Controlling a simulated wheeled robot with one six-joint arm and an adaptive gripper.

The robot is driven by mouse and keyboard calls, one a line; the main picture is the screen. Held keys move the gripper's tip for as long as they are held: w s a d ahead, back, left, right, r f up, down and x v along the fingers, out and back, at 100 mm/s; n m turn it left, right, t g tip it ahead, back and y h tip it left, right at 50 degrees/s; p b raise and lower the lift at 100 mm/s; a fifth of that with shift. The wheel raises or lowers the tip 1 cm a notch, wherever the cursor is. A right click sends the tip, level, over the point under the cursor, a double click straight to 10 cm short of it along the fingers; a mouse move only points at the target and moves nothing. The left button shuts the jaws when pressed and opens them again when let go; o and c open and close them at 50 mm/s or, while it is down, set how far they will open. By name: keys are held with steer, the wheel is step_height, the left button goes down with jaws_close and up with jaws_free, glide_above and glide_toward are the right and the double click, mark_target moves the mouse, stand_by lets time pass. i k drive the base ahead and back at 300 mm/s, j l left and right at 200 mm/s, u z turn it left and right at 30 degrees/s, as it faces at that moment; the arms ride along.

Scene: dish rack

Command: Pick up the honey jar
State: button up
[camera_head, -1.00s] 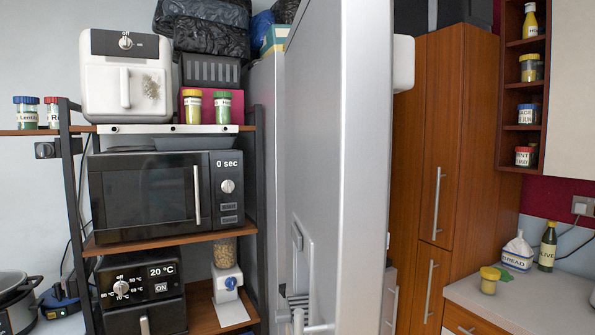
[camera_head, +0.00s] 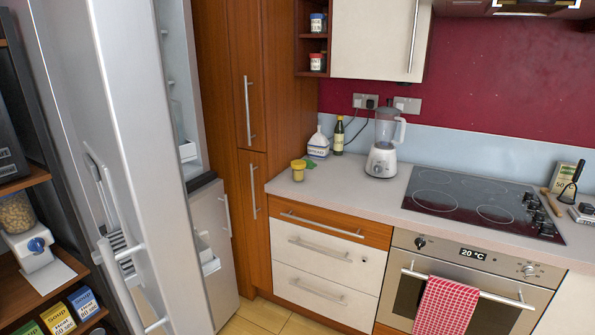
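A small jar with a yellow lid and yellowish contents (camera_head: 298,170) stands upright on the left end of the light countertop (camera_head: 345,190). Its label is too small to read, so I cannot tell for sure that it is the honey jar. A green item (camera_head: 310,164) lies just behind it. My gripper is not in view.
The fridge door (camera_head: 140,130) stands open at left. A black hob (camera_head: 480,204) lies right. Tiled floor (camera_head: 262,315) shows below the drawers.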

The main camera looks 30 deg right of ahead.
mark_target(299, 176)
steer(key=i+l+u, duration=0.2)
steer(key=l, duration=0.6)
steer(key=l+u, duration=0.2)
steer(key=l, duration=0.55)
